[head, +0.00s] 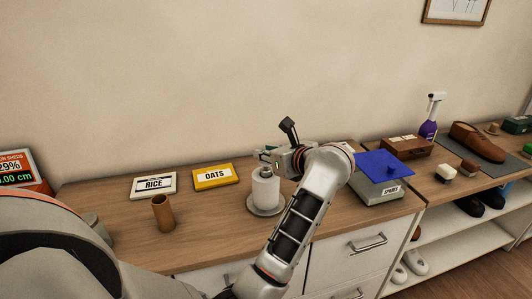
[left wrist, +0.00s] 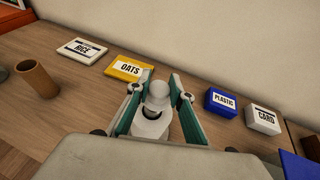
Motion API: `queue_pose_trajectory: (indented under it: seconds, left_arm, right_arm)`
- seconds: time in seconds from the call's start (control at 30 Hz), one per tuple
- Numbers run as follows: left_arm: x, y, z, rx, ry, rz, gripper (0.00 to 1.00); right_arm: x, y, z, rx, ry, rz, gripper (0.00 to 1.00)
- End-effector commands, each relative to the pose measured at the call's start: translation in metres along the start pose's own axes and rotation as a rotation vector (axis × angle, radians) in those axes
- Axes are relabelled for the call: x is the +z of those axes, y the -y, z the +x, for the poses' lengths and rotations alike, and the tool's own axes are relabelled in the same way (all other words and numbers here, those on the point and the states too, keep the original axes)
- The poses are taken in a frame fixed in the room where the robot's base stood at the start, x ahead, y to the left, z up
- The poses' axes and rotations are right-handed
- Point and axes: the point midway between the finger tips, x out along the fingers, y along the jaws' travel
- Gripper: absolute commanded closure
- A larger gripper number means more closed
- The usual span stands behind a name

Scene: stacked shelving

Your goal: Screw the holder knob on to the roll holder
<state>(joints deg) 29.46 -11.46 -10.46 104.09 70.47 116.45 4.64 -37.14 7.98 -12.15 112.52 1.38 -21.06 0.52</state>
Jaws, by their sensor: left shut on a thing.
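The roll holder (head: 281,209) stands on the wooden counter, with its round grey base showing under an upright white roll (head: 264,192). A small grey holder knob (head: 265,172) is at the top of the roll. My left gripper (head: 268,160) is over the roll's top, coming from the right side. In the left wrist view the pale knob (left wrist: 158,92) sits between the two green-sided fingers, which are shut on it. The white top of the roll (left wrist: 148,128) is just under it. I cannot tell whether the knob's thread is engaged. My right gripper is out of view.
In the left wrist view, PLASTIC (left wrist: 221,103) and CARD (left wrist: 262,118) boxes are near the wall.

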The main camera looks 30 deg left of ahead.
Motion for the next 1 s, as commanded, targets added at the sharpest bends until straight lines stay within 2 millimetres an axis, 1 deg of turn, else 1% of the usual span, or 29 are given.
queue_pose_trajectory:
  seconds: [1.0]
  left_arm:
    - [-0.001,-0.0003,0.001,0.0,0.001,0.0,0.95]
  right_arm:
    - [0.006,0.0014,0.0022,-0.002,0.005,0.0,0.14]
